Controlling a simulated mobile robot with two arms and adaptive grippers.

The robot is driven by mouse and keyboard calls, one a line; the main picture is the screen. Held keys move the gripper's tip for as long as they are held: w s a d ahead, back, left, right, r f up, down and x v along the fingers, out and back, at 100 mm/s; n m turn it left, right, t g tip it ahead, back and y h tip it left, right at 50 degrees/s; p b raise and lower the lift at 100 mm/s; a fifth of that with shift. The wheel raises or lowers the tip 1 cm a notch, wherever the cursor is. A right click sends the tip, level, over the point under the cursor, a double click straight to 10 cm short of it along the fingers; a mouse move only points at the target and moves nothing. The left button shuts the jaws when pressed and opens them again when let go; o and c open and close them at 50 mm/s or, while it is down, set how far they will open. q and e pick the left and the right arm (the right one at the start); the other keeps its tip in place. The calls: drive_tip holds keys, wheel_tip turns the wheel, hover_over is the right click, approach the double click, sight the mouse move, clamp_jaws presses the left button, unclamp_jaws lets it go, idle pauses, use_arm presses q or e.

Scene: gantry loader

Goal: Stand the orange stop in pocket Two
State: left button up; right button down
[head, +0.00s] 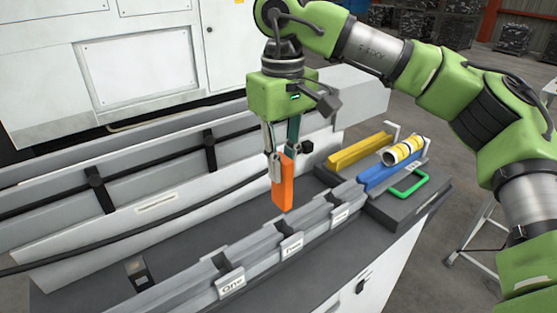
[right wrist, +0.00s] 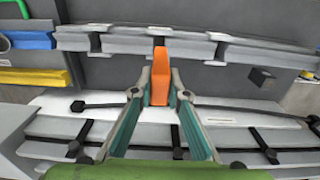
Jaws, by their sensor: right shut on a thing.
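The orange stop (head: 284,187) is an upright block in the jaws of my right gripper (head: 283,158). It hangs just behind the grey pocket rail (head: 262,262), above the dark deck. The right wrist view also shows the stop (right wrist: 160,77) between the fingertips (right wrist: 160,92). The rail carries a front plate reading One (head: 231,284), a middle plate (head: 292,246) and a far plate (head: 341,215); the last two are too small to read surely. Dark gaps in the rail show at the plates. My left gripper is out of view.
A dark tray (head: 437,200) at the right holds a yellow channel (head: 360,150), a blue channel (head: 378,178), a white-and-yellow roll (head: 404,150) and a green loop (head: 411,185). A small dark block (head: 138,272) stands on the deck. A black cable (head: 120,222) runs behind.

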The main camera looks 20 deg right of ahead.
sight(283, 182)
drive_tip(key=shift+w+d+f+b, duration=0.1)
drive_tip(key=shift+d+f+b, duration=0.35)
drive_tip(key=shift+f, duration=0.3)
drive_tip(key=shift+f+b, duration=0.35)
drive_tip(key=shift+b, duration=0.05)
drive_tip(key=shift+a+f+b, duration=0.1)
drive_tip(key=shift+f+b, duration=0.25)
drive_tip(key=shift+a+f+b, duration=0.2)
drive_tip(key=shift+f+b, duration=0.4)
drive_tip(key=shift+f, duration=0.4)
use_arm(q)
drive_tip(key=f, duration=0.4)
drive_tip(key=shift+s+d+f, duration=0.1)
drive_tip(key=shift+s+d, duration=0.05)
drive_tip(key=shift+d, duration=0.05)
use_arm(e)
drive_tip(key=shift+d, duration=0.1)
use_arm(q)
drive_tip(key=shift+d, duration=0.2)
use_arm(e)
drive_tip(key=shift+f+b, duration=0.55)
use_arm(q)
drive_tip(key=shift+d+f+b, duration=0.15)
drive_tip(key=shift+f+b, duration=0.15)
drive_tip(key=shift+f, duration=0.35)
use_arm(e)
drive_tip(key=shift+f, duration=0.55)
